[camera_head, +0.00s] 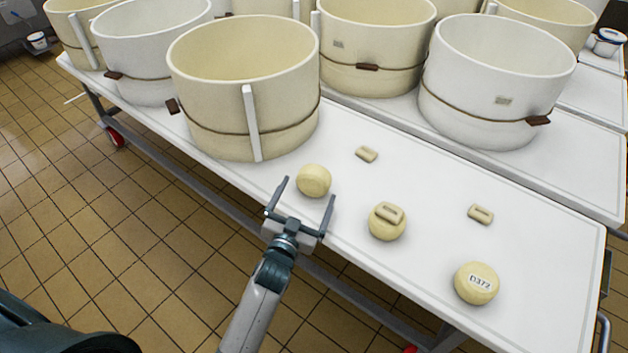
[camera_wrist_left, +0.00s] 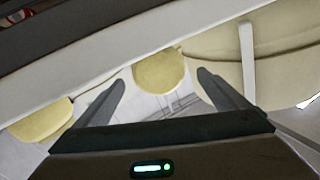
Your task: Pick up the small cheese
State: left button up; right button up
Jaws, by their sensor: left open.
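A round, pale-yellow cheese (camera_head: 313,178) lies on the white table near its front edge. A similar round cheese (camera_head: 380,233), with a small oblong beige piece on top, is to its right. A third (camera_head: 474,291), bearing a "D373" label, lies farther right. Which is the small cheese I cannot tell; they look alike in size. My left gripper (camera_head: 309,188) is open and empty, its fingertips at either side of the leftmost cheese. In the left wrist view a cheese (camera_wrist_left: 158,72) shows between the spread fingers (camera_wrist_left: 160,77); contact is not clear. My right gripper is out of view.
Large round cream and white moulds with bands, such as this one (camera_head: 240,95), stand behind on the white table (camera_head: 420,190). Two oblong beige pieces (camera_head: 366,154) (camera_head: 480,214) lie loose on it. Tiled floor (camera_head: 80,230) lies in front.

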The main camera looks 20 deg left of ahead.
aim_at(311, 186)
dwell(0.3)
pick_arm(q)
jog(key=shift+w+d, duration=0.15)
jog(key=shift+w, duration=2.45)
jog(key=c, duration=1.6)
jog(key=shift+r, duration=0.1)
